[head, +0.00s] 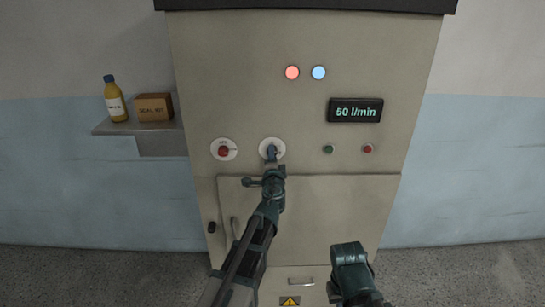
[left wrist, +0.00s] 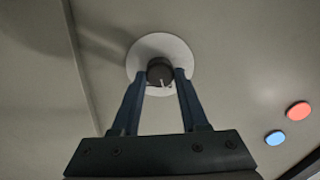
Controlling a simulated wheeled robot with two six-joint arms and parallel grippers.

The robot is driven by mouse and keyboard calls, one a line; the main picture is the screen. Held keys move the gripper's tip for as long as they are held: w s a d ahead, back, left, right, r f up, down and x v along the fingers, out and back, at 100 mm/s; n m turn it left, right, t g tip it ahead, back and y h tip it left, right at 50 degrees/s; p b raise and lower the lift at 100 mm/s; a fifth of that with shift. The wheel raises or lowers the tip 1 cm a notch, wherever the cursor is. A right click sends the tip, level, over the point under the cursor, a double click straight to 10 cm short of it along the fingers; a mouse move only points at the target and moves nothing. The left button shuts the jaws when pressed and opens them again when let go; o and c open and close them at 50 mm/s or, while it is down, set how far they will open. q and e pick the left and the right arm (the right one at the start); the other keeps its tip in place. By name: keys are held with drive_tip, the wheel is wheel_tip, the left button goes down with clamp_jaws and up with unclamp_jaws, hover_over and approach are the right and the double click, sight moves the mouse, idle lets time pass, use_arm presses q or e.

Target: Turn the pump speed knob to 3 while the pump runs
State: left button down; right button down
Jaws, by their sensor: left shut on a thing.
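The pump speed knob (left wrist: 160,72) is small, round and dark, with a pale pointer mark, on a white round dial plate (left wrist: 174,47). My left gripper (left wrist: 161,76) is shut on the knob, one finger on each side. In the head view my left gripper (head: 271,154) reaches the white dial plate (head: 265,144) and covers the knob, so its setting cannot be read. The display (head: 355,110) reads 50 l/min. My right arm shows at the bottom right, but I cannot make out its gripper.
The grey cabinet has a red switch (head: 223,150) left of the dial, a green button (head: 328,149) and a red button (head: 368,149) to its right. A red lamp (head: 292,72) and a blue lamp (head: 319,72) glow above. A shelf (head: 112,128) holds a bottle (head: 115,101) and a box (head: 154,107).

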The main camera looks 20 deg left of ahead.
use_arm(q)
drive_tip(key=m, duration=1)
drive_tip(key=shift+s+f, duration=0.1)
drive_tip(key=shift+m, duration=0.4)
drive_tip(key=shift+c, duration=2.1)
unclamp_jaws()
